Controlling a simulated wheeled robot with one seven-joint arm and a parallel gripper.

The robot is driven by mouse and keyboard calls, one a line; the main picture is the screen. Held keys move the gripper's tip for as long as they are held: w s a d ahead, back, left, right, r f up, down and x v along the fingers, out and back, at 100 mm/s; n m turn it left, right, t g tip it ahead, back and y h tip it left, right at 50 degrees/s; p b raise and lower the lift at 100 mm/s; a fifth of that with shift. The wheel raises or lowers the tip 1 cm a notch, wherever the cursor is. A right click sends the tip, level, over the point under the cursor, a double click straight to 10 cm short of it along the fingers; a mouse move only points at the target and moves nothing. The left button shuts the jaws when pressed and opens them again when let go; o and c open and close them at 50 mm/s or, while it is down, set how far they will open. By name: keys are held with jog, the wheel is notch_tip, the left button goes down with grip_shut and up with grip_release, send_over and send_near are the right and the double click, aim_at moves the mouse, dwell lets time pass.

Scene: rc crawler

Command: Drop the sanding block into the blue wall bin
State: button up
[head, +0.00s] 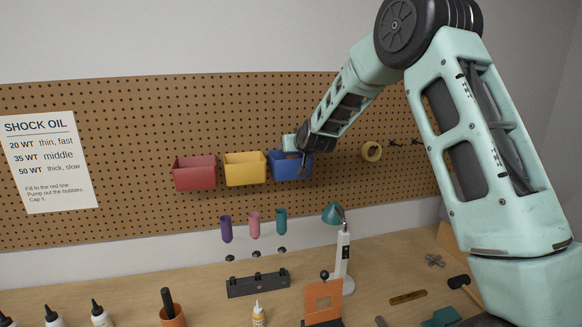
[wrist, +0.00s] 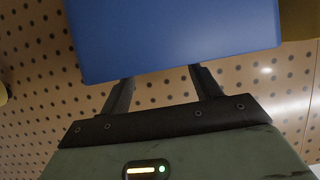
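The blue wall bin (head: 284,168) hangs on the pegboard, at the right end of a row of bins. My gripper (head: 304,168) is right at this bin, its dark fingers pointing down at its right part. In the wrist view the blue bin (wrist: 175,35) fills the top middle and hides my fingertips. The two fingers of my gripper (wrist: 162,90) show only at their bases, set apart. What lies between the tips is hidden. I cannot make out the sanding block for certain in either view.
A yellow bin (head: 245,171) and a red bin (head: 195,176) hang to the left of the blue one. Below stand a lamp (head: 342,250) and bottles (head: 101,315) on the bench. A green item (head: 441,318) lies at the bench's front right.

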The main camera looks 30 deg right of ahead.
jog(key=b+v, duration=0.5)
jog(key=v, duration=1.2)
jog(key=shift+r, duration=0.2)
